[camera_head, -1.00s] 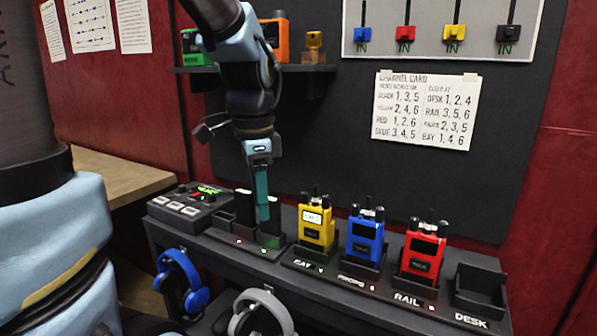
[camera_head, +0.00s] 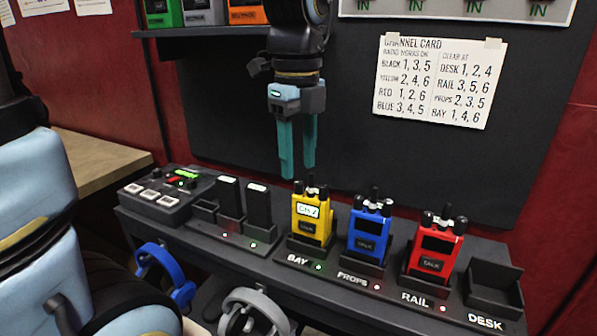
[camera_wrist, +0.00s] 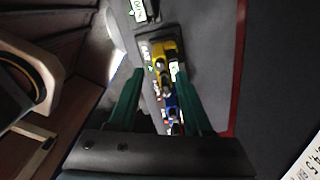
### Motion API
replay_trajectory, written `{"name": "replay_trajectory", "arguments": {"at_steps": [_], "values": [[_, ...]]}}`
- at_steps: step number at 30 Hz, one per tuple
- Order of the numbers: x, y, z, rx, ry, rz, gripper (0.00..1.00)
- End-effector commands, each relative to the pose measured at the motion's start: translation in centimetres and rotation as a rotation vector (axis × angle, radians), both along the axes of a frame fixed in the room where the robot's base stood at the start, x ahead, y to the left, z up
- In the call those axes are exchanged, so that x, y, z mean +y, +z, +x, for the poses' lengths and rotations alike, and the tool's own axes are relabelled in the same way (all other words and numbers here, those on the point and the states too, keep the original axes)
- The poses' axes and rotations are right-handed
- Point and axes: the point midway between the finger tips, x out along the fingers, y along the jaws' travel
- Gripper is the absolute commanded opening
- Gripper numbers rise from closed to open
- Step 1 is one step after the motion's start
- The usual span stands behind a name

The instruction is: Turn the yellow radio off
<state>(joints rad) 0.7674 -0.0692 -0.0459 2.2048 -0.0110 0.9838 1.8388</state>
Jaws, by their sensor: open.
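The yellow radio (camera_head: 312,222) stands upright in the cradle marked BAY on the dark shelf. Its small screen is lit and shows text that looks like "CH 2"; dark knobs and an antenna stick up from its top. My gripper (camera_head: 298,174) is open and empty, its two teal fingers pointing down just above the yellow radio and slightly left of its knobs. In the wrist view the yellow radio (camera_wrist: 162,50) shows beyond and between my open fingers (camera_wrist: 160,84). No contact with the radio shows.
A blue radio (camera_head: 369,232) and a red radio (camera_head: 434,250) stand to the right, their screens dark. The DESK cradle (camera_head: 493,290) is empty. Two black packs (camera_head: 258,208) stand to the left beside a control box (camera_head: 165,196). A channel card (camera_head: 440,82) hangs behind.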

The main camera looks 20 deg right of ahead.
Motion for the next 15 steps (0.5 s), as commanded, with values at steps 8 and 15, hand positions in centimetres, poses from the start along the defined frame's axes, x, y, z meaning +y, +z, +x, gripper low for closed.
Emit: {"name": "replay_trajectory", "arguments": {"at_steps": [8,15], "values": [[0.0,-3.1,0.0,0.001,0.001,0.002,0.50],[-0.1,-3.4,0.0,0.000,0.001,-0.001,0.50]]}}
